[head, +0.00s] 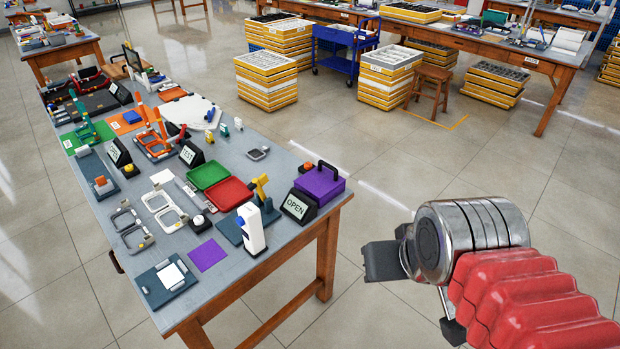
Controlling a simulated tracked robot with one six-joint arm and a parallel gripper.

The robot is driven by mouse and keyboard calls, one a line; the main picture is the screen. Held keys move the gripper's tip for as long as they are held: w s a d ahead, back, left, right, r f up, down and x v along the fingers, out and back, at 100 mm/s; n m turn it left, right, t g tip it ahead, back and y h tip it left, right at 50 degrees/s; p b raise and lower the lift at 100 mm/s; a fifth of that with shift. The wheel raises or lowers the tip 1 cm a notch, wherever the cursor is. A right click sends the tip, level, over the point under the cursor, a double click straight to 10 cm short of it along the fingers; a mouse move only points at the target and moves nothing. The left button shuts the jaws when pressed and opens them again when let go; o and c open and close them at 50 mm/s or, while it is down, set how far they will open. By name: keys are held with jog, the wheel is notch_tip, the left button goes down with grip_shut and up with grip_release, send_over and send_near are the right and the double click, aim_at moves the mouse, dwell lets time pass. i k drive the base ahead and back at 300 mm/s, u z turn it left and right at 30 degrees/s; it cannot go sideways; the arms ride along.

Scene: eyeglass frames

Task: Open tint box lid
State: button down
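A purple box (321,186) with a black handle on top stands at the right end of the near workbench, and it looks shut. No label on it can be read, so I take it as the tint box. A black sign reading "OPEN" (297,206) stands in front of it, to its left. My gripper (384,261) is off the bench's right side, over the floor and apart from the box. Its dark end shows at the left of the silver wrist. The fingers are too hidden to tell open from shut.
The grey workbench (262,252) holds a white dispenser (251,228), a red tray (228,193), a green tray (208,174), a purple mat (208,254) and several frames. The floor (400,180) right of the bench is clear. Yellow-edged crates (266,80) stand behind.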

aim_at(319, 181)
jog(key=u, duration=0.1)
jog(key=i, duration=1.45)
jog(key=u, duration=0.25)
jog(key=k, duration=0.6)
jog(key=u, duration=1.25)
